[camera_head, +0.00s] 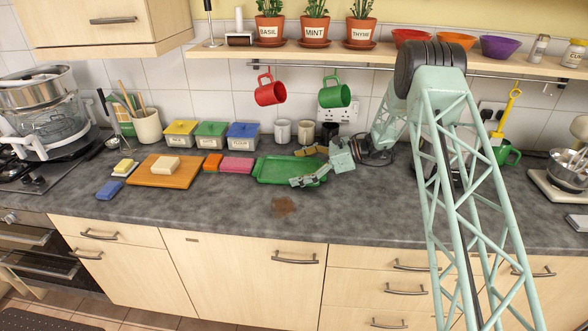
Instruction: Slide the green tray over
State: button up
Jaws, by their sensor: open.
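The green tray (273,172) lies flat on the grey worktop, right of the pink and orange blocks. My gripper (299,167) is at the tray's right part, with its fingers pointing left and spread apart. One finger is over the tray's back edge and the other is over its front right area. Nothing shows between the fingers. I cannot tell whether the fingers touch the tray. My gripper and wrist hide the tray's right end.
A pink block (237,165) and an orange block (213,162) sit close to the tray's left. A wooden board (165,180) with a cream block (165,165) is further left. A brown stain (284,206) marks the clear worktop in front.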

jog(key=shift+d, duration=0.1)
jog(key=shift+v, duration=5.85)
jog(key=shift+r, duration=0.2)
